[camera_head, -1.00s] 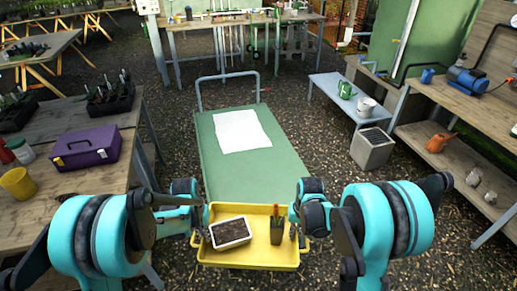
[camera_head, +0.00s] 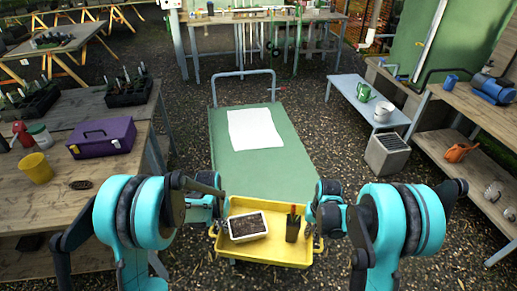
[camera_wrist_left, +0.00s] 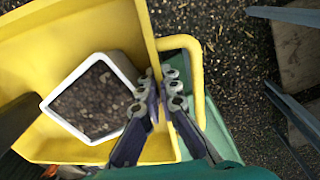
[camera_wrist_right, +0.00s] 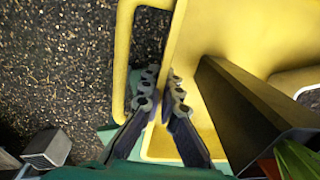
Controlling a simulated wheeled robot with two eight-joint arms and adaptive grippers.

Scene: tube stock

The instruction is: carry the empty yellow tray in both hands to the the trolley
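The yellow tray (camera_head: 270,256) hangs level between my two grippers, at the near end of the green flat trolley (camera_head: 240,170). The tray is not empty: a white square pot of soil (camera_head: 247,227) and a dark pot (camera_head: 292,230) with a red-handled item stand in it. My left gripper (camera_wrist_left: 163,85) is shut on the tray's wall beside its handle; the white pot shows close by. My right gripper (camera_wrist_right: 162,85) is shut on the opposite wall. A white sheet (camera_head: 254,130) lies on the trolley. The tray hides the trolley's near edge.
A wooden table with a purple toolbox (camera_head: 102,139) and yellow cup (camera_head: 36,168) stands at left. At right are a grey bench (camera_head: 367,103), a grey box (camera_head: 388,153) and a wooden workbench (camera_head: 455,105). Trolley deck beyond the tray is clear except for the sheet.

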